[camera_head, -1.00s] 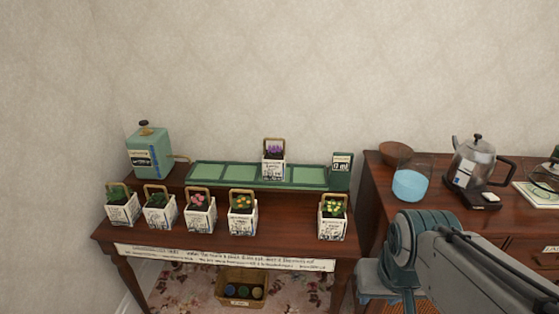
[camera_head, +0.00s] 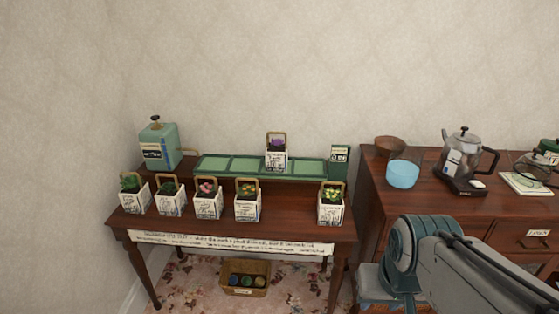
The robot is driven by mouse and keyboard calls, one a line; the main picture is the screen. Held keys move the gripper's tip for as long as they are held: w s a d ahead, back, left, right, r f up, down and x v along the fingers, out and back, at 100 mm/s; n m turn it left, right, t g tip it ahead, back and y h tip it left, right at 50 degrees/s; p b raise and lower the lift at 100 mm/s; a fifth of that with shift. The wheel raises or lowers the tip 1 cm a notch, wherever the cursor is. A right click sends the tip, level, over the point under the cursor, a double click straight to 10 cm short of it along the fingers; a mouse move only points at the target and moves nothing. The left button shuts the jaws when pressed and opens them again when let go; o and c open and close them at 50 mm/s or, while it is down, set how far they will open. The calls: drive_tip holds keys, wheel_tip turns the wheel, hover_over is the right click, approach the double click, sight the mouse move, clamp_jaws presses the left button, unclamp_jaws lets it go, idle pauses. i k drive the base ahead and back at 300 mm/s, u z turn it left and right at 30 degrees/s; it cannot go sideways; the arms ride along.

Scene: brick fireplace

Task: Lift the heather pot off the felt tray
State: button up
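The heather pot (camera_head: 277,158) is a white printed box with a tan handle and purple flowers. It stands upright on the green felt tray (camera_head: 232,176), right of the tray's middle. The tray is long and divided into several pale green sections, and lies on the raised back shelf of the wooden table. My arm shows at the lower right, well away from the pot. My gripper's fingers are not visible.
Several similar plant pots (camera_head: 248,205) stand along the table's front, one apart at the right (camera_head: 331,207). A dresser (camera_head: 425,200) at the right holds a kettle (camera_head: 467,160) and glass bowl (camera_head: 403,173).

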sight(276, 153)
drive_tip(key=u, duration=1.5)
drive_tip(key=i, duration=1.85)
drive_tip(key=z, duration=0.8)
drive_tip(key=i, duration=0.7)
drive_tip(key=z, duration=0.6)
